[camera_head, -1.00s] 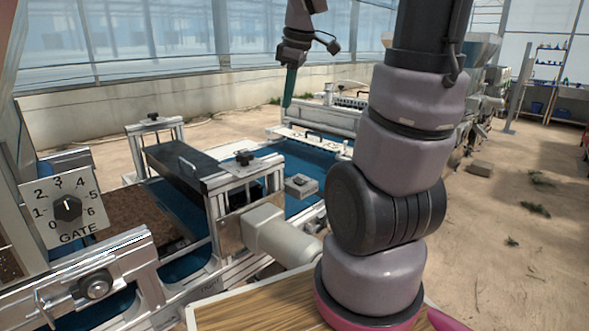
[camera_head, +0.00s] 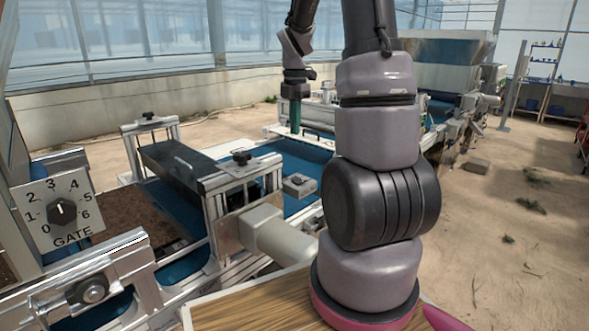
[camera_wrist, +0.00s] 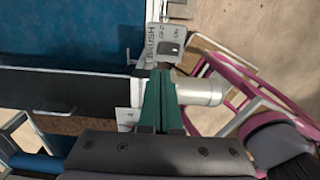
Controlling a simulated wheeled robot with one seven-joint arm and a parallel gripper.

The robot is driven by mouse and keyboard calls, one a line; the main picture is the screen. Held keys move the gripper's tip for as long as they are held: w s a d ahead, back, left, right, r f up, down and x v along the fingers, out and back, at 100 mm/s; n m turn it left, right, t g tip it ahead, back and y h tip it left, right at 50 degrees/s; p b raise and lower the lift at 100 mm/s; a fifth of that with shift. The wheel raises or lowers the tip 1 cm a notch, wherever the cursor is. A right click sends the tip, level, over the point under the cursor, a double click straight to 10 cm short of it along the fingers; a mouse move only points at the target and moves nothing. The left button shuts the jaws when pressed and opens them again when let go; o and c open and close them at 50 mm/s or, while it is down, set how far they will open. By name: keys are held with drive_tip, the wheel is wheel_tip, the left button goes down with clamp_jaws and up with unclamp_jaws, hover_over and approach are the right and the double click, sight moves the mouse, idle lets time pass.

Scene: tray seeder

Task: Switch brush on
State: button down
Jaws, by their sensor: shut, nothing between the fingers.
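The brush switch is a small grey box (camera_head: 299,186) beside the blue belt in the head view. In the wrist view the box (camera_wrist: 178,38) carries the labels BRUSH, OFF and ON. A black rocker (camera_wrist: 168,48) sits on its face; which side is pressed is too small to tell. My gripper (camera_head: 295,130) points downward with green fingers, above and apart from the box in the head view. In the wrist view the shut, empty fingers (camera_wrist: 160,75) point towards the box, their tips just below it in the picture. Contact does not show.
A dark crossbar (camera_head: 180,165) spans the belt (camera_head: 297,160). A grey motor (camera_head: 275,235) juts out near the box. A GATE dial (camera_head: 62,210) is at the left. A hopper machine (camera_head: 440,65) stands behind my arm. Open sandy floor lies right.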

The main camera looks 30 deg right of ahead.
sight(297, 178)
wheel_tip(297, 178, down, 14)
idle(0.6)
drive_tip(key=shift+w, duration=0.1)
drive_tip(key=shift+a+f+g, duration=0.15)
drive_tip(key=shift+f+g, duration=0.1)
drive_tip(key=shift+g, duration=0.05)
drive_tip(key=shift+r, duration=0.1)
drive_tip(key=shift+s+d+r, duration=0.3)
drive_tip(key=shift+s+r, duration=0.05)
drive_tip(key=shift+s, duration=0.3)
